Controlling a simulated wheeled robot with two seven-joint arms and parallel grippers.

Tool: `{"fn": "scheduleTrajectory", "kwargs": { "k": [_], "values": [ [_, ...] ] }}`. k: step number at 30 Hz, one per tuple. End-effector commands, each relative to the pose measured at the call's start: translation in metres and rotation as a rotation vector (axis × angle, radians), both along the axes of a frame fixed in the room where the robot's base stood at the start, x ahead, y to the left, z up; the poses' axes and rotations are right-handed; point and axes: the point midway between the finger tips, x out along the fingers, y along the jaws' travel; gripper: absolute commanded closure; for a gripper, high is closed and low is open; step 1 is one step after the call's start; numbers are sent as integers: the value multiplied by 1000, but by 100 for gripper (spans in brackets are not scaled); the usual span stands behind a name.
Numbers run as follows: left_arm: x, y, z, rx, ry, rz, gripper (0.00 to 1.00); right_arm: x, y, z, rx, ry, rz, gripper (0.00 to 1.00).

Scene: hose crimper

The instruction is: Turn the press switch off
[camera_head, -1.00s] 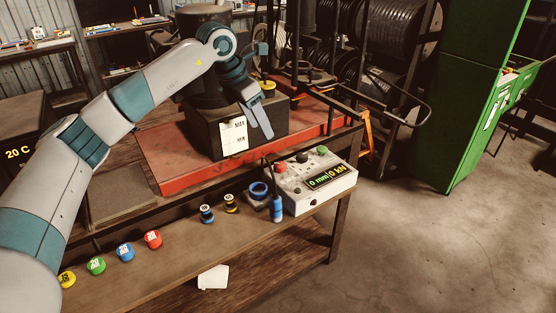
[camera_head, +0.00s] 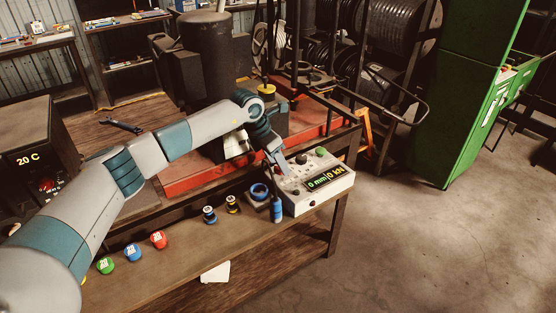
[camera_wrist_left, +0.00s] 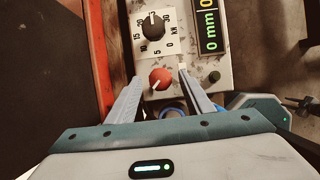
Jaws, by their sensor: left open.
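The press control box (camera_head: 318,202) is light grey with a lit display (camera_head: 325,178) reading 0 mm and 0 kN. On its top are a red knob (camera_wrist_left: 160,78) with a pale pointer mark, a black dial (camera_wrist_left: 153,26) with a number scale, and a green knob (camera_head: 321,152). I cannot tell which control is the press switch. My left gripper (camera_head: 281,166) is over the box's left end. In the left wrist view its open fingers (camera_wrist_left: 159,76) stand on either side of the red knob; contact is unclear. My right gripper is not in view.
Several coloured caps and spools lie further left. The press with its red base (camera_head: 195,180) is behind. Open floor lies right.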

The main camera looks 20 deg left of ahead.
Motion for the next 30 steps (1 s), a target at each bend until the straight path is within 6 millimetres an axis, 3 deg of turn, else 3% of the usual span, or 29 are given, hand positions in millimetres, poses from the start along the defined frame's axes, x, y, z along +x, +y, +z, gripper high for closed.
{"fn": "scheduleTrajectory", "kwargs": {
  "k": [13, 18, 30],
  "values": [
    [2, -2, -7, 0, -1, -1, 53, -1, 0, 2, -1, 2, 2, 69],
    [2, -2, -7, 0, -1, -1, 93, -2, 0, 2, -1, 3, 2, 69],
    [2, -2, -8, 0, -1, 33, 93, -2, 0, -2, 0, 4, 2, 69]
  ]
}}
